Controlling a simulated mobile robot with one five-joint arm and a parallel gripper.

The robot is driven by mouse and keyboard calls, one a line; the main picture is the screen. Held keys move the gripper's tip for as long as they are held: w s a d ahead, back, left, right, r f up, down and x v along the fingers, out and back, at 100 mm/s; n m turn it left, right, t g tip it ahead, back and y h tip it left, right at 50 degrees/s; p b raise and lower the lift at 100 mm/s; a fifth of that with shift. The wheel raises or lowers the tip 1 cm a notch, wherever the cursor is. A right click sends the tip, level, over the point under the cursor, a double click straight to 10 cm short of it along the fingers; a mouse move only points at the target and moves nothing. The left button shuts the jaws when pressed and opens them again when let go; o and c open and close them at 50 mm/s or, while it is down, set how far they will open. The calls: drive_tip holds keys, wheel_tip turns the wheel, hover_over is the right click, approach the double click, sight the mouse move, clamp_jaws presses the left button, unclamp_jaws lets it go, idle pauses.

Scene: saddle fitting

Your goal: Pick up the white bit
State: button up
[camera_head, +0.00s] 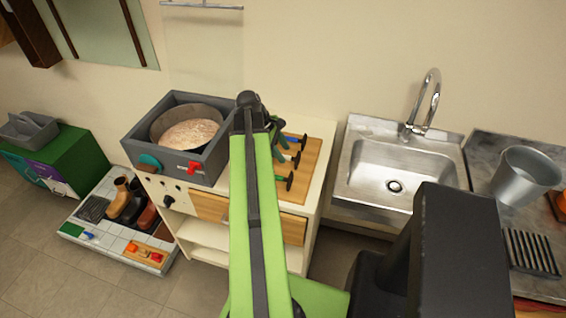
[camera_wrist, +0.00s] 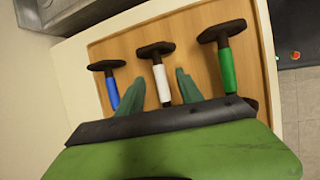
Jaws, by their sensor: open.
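The white bit (camera_wrist: 161,82) has a white shaft and a black crossbar end. It lies on a wooden board (camera_wrist: 190,65), between a blue bit (camera_wrist: 113,92) on the left and a green bit (camera_wrist: 226,68) on the right in the wrist view. My gripper (camera_wrist: 160,92) is open, with one green finger on each side of the white shaft. I cannot tell whether the fingers touch it. The shaft's near end is hidden behind my gripper. In the head view my gripper (camera_head: 282,150) is over the board, partly hiding the bits.
The board lies on a cream cabinet (camera_head: 318,150). A grey box (camera_head: 215,160) with a round pan stands left on it. A steel sink (camera_head: 360,190) is to the right. A tray with boots (camera_head: 85,235) lies on the floor at left.

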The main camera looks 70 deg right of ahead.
drive_tip(key=b+x, duration=0.1)
drive_tip(key=x, duration=0.2)
drive_tip(key=shift+w+a, duration=0.1)
drive_tip(key=shift+r, duration=0.15)
clamp_jaws()
